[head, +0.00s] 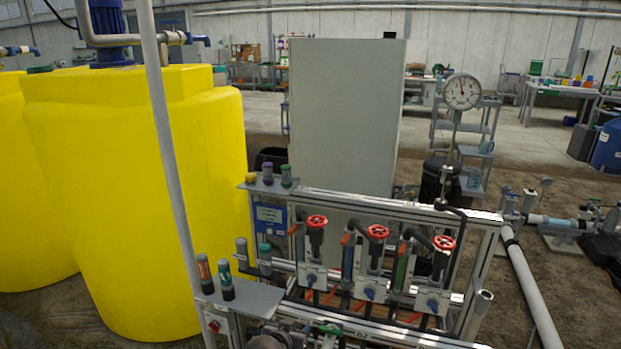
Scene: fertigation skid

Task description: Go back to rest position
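I see neither my left nor my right gripper in the head view, and no part of my arms is clearly visible. The fertigation skid (340,197) stands in front of me, with an aluminium frame and three red handwheels, the left one (317,222), the middle one (378,232) and the right one (444,243). Blue-handled valves sit below them. A round dial gauge (462,91) rises behind the frame's right end.
Large yellow tanks (140,200) fill the left. A grey pipe (168,150) slants in front of them. A grey cabinet (345,115) stands behind the skid. Small shelves (244,301) hold coloured-capped bottles. A white pipe (530,285) runs along the right floor. Open floor lies behind.

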